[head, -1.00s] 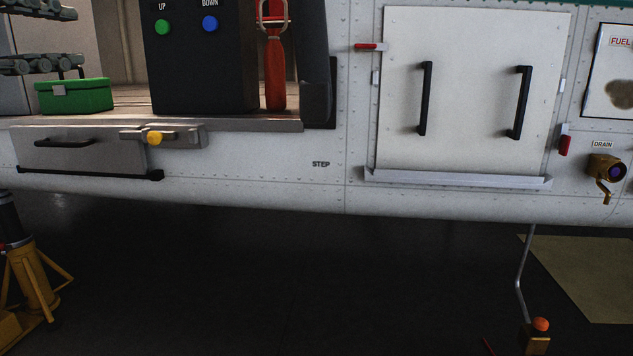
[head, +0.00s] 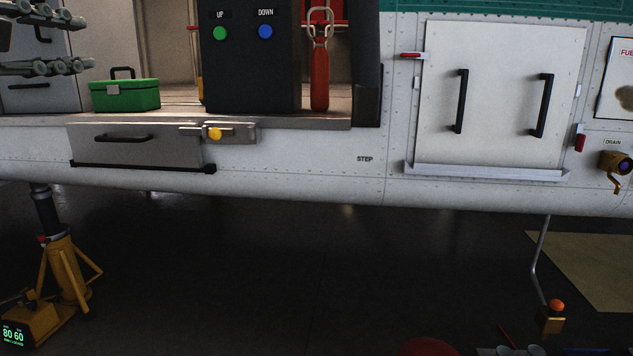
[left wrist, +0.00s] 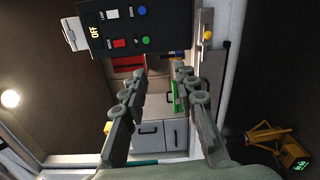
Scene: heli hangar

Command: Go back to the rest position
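My left gripper (left wrist: 160,80) shows in the left wrist view. Its two grey fingers are well apart with nothing held between them, so it is open. The wrist picture is turned sideways. Beyond the fingers are a green box (left wrist: 176,97) and grey drawers (left wrist: 163,134); I cannot judge the distance to them.
The helicopter side spans the head view, with a white panel (head: 503,95), a grey step drawer (head: 135,147) and a dark UP/DOWN control box (head: 251,75). A yellow jack (head: 65,270) stands lower left. An orange-topped post (head: 553,315) stands lower right.

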